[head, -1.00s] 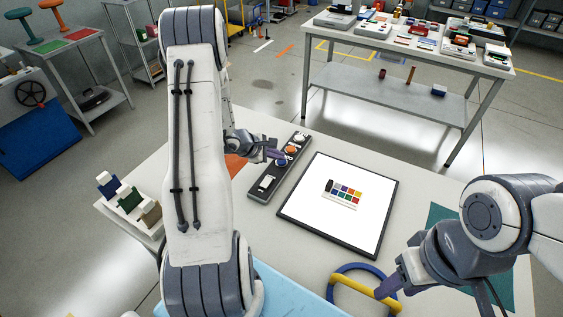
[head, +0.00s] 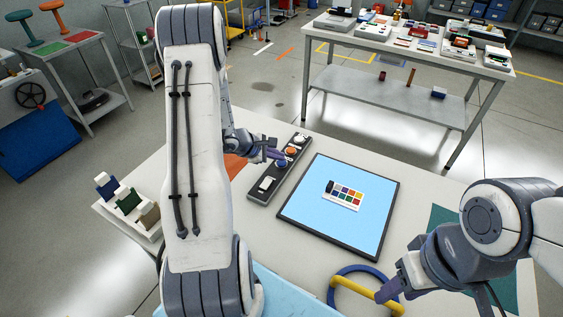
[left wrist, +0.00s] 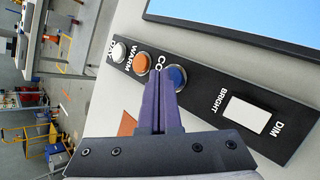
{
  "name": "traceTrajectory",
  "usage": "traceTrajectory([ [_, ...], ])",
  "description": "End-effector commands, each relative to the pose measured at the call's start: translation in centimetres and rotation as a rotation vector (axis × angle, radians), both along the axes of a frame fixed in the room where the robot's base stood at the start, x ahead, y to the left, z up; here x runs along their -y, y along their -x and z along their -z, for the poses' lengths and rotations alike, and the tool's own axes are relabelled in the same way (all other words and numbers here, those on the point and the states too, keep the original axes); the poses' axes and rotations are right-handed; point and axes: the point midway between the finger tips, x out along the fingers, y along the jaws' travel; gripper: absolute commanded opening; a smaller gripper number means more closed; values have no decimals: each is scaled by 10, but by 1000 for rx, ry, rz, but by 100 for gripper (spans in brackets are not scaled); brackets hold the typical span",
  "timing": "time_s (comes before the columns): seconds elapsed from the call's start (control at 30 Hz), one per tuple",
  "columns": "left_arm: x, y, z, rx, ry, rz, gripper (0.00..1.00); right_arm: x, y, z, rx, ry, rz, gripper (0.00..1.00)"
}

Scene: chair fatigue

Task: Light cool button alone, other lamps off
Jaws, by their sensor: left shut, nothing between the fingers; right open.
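A dark control strip (head: 259,192) lies on the table with a white button (head: 300,138), an orange WARM button (head: 291,151), a blue cool button (head: 281,162) and a white BRIGHT/DIM rocker (head: 267,184). The light panel (head: 330,226) beside it glows pale blue. My left gripper (head: 277,155) is shut and empty. In the left wrist view its fingertips (left wrist: 158,84) are at the blue button (left wrist: 177,77), partly covering its label; I cannot tell whether they touch it. My right gripper (head: 392,290) is open at the front right.
A small colour chart (head: 342,195) lies on the panel. A blue ring with a yellow handle (head: 352,288) lies near my right gripper. A white rack (head: 130,211) with colour samples stands at the left edge. A teal mat (head: 440,214) lies at the right.

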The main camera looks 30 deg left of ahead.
Motion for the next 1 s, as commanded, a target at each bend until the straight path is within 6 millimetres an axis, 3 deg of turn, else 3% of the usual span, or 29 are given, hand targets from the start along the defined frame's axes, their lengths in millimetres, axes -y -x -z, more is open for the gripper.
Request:
traceTrajectory([
  [0.63, 0, 0, -55, 1, -1, 0, 0, 0, 0, -28, 0, 0, 0, 49],
  [1.0, 0, 0, -60, 0, 0, 0, 0, 0, 0, -29, 0, 0, 0, 49],
])
